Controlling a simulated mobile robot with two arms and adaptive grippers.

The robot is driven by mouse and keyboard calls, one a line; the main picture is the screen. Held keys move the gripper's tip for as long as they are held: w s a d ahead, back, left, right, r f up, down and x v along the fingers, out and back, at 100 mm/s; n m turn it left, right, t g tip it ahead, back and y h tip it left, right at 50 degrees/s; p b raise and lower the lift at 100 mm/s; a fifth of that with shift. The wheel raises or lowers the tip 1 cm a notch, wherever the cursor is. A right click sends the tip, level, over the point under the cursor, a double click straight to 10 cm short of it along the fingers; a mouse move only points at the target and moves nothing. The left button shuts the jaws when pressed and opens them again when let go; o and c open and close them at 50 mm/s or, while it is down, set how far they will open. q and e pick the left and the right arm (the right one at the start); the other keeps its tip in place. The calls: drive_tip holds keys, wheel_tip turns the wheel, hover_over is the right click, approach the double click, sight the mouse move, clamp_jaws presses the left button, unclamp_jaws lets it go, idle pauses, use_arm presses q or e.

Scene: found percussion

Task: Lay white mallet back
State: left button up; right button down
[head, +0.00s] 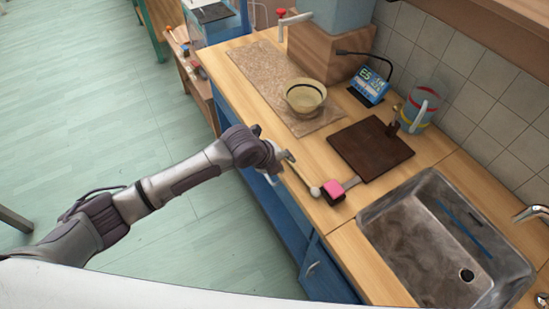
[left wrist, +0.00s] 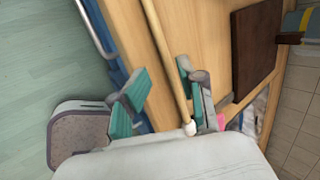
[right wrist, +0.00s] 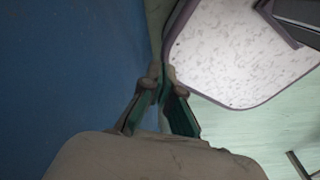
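The white mallet has a round white head (head: 314,191) and a thin wooden stick, over the counter's front edge in the head view. In the left wrist view its stick (left wrist: 168,62) runs between my left fingers, nearer the right-hand one. My left gripper (head: 281,160) is at the stick's far end in the head view. Its fingers (left wrist: 163,88) stand apart, with a gap between the stick and the left-hand finger. I cannot tell whether the mallet touches the counter. My right gripper (right wrist: 160,88) shows only in its wrist view, empty, its fingertips close together.
A pink block-headed tool (head: 334,192) lies beside the white head. A dark brown board (head: 365,147), a bowl (head: 305,97) on a speckled mat (head: 258,72), a blue display (head: 369,86) and a striped mug (head: 418,108) stand behind. A sink (head: 400,222) is at the right.

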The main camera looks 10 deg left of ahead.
use_arm(q)
drive_tip(key=v, duration=1)
drive_tip(key=shift+s+r, duration=0.2)
drive_tip(key=shift+a, duration=0.15)
